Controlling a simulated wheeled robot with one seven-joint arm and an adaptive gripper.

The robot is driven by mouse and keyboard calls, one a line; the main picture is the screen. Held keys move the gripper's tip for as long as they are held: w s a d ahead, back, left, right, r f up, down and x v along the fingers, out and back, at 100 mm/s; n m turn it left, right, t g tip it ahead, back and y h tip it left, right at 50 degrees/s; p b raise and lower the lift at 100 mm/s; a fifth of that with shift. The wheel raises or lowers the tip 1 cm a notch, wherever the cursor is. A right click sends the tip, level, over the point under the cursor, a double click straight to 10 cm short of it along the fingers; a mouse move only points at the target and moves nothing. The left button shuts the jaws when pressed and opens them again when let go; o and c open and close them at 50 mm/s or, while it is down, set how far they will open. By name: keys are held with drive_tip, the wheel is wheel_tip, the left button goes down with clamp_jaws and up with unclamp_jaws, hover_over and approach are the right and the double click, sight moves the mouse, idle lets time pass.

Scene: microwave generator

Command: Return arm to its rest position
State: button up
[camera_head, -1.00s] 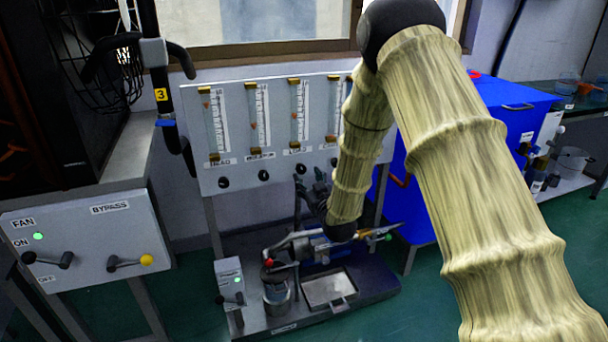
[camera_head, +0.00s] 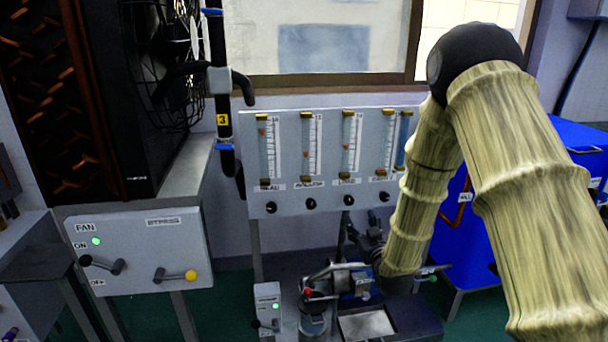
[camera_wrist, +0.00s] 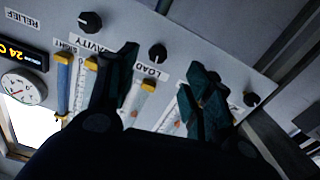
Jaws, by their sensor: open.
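My arm (camera_head: 535,200) bends at a dark elbow at the upper right of the head view, and its forearm slopes down in front of the flowmeter panel's right edge. My gripper shows in the wrist view (camera_wrist: 162,65), with two dark green-black fingers apart and nothing seen between them. The panel (camera_wrist: 215,60) fills much of that view behind the fingers, with its labels upside down. In the head view the forearm's end is low by the bench rig, and the fingers are hard to make out there. I cannot tell whether they touch anything.
The flowmeter panel (camera_head: 290,205) carries glass tubes and black knobs. Below it stands a bench rig (camera_head: 345,280) with a metal tray (camera_head: 366,325). A fan control box (camera_head: 140,248) with a yellow-knobbed lever is at left. A blue bin (camera_head: 465,250) stands behind my arm.

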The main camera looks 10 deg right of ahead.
drive_tip(key=s+a+f+m+g, duration=0.1)
drive_tip(key=s+f+g, duration=0.3)
drive_tip(key=s+f, duration=0.65)
drive_tip(key=s+a+f+g, duration=0.2)
drive_tip(key=s+f+g, duration=0.35)
drive_tip(key=f, duration=0.85)
drive_tip(key=s+a+f+m+g, duration=0.1)
drive_tip(key=s+f+g, duration=0.3)
drive_tip(key=s, duration=0.8)
drive_tip(key=s+f+g, duration=0.2)
drive_tip(key=s+f, duration=0.3)
drive_tip(key=s, duration=0.7)
drive_tip(key=s+a+f+m+g, duration=0.1)
drive_tip(key=s+f+g, duration=0.3)
drive_tip(key=s, duration=0.9)
wheel_tip(320, 180, up, 29)
drive_tip(key=w+t+p, duration=0.1)
drive_tip(key=p, duration=2.8)
drive_tip(key=shift+t+h, duration=0.3)
drive_tip(key=shift+t, duration=0.05)
drive_tip(key=shift+f, duration=0.1)
